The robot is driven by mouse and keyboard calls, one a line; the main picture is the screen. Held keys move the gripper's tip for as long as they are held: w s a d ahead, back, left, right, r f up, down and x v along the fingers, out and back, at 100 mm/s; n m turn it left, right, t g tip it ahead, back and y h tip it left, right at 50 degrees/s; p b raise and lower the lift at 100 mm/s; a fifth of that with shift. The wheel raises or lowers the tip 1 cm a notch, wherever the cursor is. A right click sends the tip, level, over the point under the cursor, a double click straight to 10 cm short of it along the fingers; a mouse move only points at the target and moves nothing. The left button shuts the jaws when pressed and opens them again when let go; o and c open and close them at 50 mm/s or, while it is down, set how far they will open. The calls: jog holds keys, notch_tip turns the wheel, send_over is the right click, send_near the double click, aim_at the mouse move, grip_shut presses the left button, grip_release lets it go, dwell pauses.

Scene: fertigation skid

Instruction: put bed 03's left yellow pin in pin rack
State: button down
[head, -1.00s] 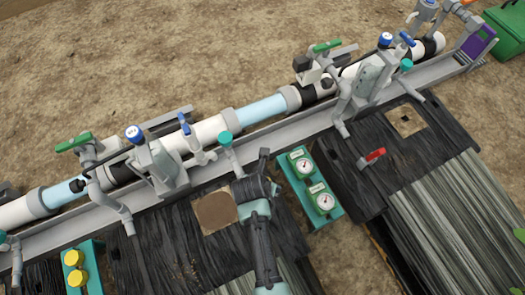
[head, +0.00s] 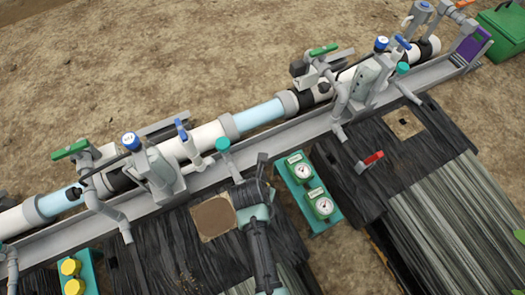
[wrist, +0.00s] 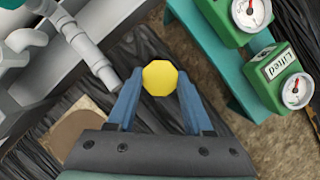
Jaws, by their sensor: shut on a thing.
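My gripper (wrist: 160,88) is shut on a yellow pin (wrist: 160,77), which shows as a yellow eight-sided face between the two blue fingers. In the head view my gripper (head: 261,168) is above the dark bed edge, between a brown square patch and a teal gauge stand; the pin cannot be made out there. I cannot tell which thing is the pin rack. A teal stand (head: 92,268) at the lower left carries two round yellow tops (head: 71,276).
The teal stand (head: 325,222) to the right carries two green gauges; one reads "Lifted" in the wrist view. The white pipe (head: 207,136) on its grey rail runs behind, with valves and filters. A red-handled valve (head: 373,159) is at right. Bare soil lies beyond the pipe.

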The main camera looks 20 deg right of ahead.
jog(key=shift+r+p, duration=3.2)
jog(key=shift+p, duration=0.85)
notch_tip(320, 180, up, 21)
jog(key=p, duration=2.4)
